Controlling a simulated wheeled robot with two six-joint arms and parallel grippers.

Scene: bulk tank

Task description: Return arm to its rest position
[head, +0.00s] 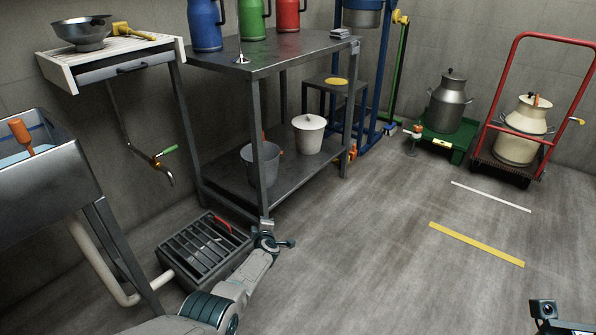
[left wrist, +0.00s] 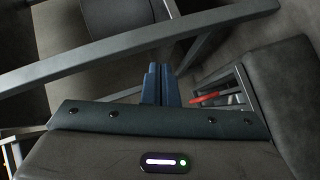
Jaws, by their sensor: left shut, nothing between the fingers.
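My left arm (head: 235,287) reaches in from the bottom left of the head view. Its wrist end is low, beside the floor grate and near the front leg of the steel table. In the left wrist view my left gripper (left wrist: 161,85) has its two dark blue fingers together, with nothing between them. Grey metal bars (left wrist: 120,62) cross close around the fingers in that view. A part of my right arm (head: 545,310) with a small camera shows at the bottom right corner of the head view; its fingers are out of frame.
The steel table (head: 270,52) bears blue, green and red jugs; its lower shelf holds a white bucket (head: 309,134) and a grey bucket (head: 260,165). The floor grate (head: 203,250) lies left of my wrist. A sink (head: 40,180) stands far left. Open floor lies right.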

